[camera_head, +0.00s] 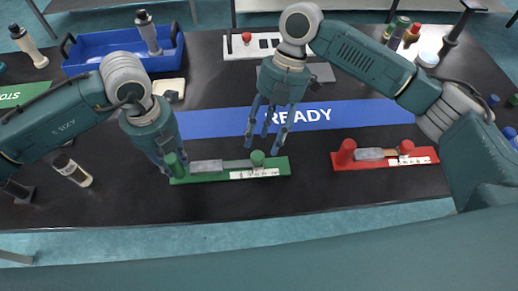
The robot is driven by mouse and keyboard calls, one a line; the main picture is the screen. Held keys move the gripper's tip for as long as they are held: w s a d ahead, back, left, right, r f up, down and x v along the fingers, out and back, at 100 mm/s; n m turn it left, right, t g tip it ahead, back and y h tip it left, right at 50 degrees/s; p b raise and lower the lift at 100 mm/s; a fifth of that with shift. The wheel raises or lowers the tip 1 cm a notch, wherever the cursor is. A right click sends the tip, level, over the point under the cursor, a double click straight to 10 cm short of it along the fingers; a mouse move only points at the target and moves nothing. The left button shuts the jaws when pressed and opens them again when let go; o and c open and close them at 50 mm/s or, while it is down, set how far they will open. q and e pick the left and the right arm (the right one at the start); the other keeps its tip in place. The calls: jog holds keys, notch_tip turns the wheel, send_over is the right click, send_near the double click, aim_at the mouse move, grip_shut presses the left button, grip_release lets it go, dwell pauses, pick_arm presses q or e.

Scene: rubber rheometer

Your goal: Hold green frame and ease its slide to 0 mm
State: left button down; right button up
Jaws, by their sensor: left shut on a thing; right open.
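The green frame (210,179) lies flat on the black table in front of the blue READY strip. It has a green post at its left end, a grey bar along it, a green knob (257,158) towards the right and a white scale on its front right. My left gripper (172,166) is shut on the green post (174,164) at the frame's left end. My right gripper (267,146) is open and points down around or just above the green knob; I cannot tell if it touches it. The exact slide reading is too small to read.
A red frame (427,159) of like form lies to the right. A white frame with a red knob (247,38) is at the back. A blue tray (103,42) stands at the back left. The READY strip (358,113) is clear at right.

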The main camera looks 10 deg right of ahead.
aim_at(257, 155)
jog(key=x, duration=0.5)
jog(key=shift+a+r, duration=0.1)
grip_shut()
